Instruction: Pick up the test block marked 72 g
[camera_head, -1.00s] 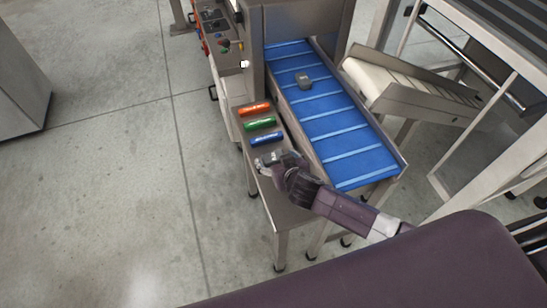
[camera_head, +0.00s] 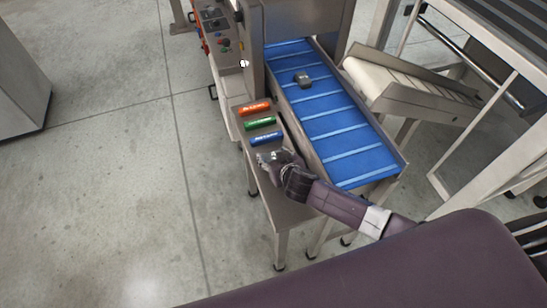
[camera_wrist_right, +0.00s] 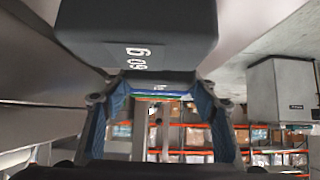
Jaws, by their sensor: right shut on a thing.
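My right gripper (camera_head: 274,157) is low over the near part of the narrow steel stand. It is shut on a dark grey block (camera_wrist_right: 137,25), which fills the top middle of the right wrist view. White lettering on it, turned in the picture, looks like 60 g; I see no 72 g mark. The fingers (camera_wrist_right: 160,105) stand either side below it in that view. In the head view the block is small and partly hidden. My left gripper is not in view.
A control panel (camera_head: 218,32) stands behind. The floor at left is open.

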